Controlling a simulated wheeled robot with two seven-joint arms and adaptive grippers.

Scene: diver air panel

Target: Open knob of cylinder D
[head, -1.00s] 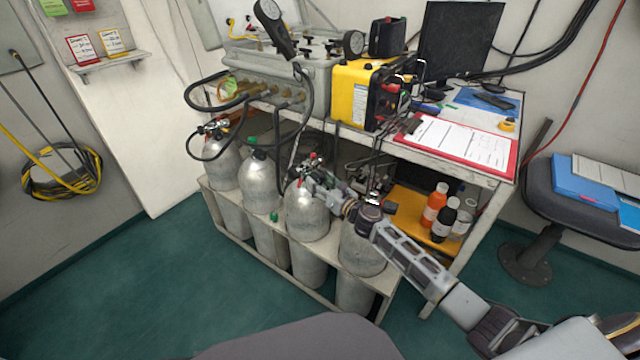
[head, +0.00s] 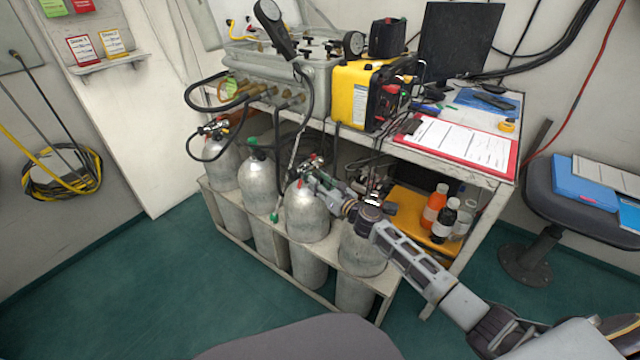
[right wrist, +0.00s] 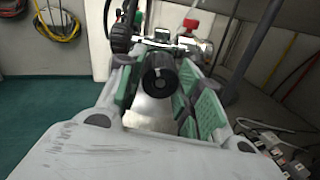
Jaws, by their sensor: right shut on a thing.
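Several silver cylinders stand in a row in a rack below the bench in the head view. I cannot read any letters on them, so I cannot tell which is D. My right gripper (head: 318,182) reaches in from the right to the valve of the third cylinder (head: 306,213) from the left. In the right wrist view my right gripper (right wrist: 158,78) has its green-padded fingers on both sides of a round black knob (right wrist: 160,74), shut on it. The pale cylinder (right wrist: 150,112) shows below the knob. My left gripper is not in view.
A bench with a yellow case (head: 352,96), a clipboard (head: 462,142) and a grey panel box (head: 305,78) stands above the cylinders. Hoses hang close around the valves. A shelf with bottles (head: 434,206) is right of my forearm. The green floor (head: 130,285) at left is clear.

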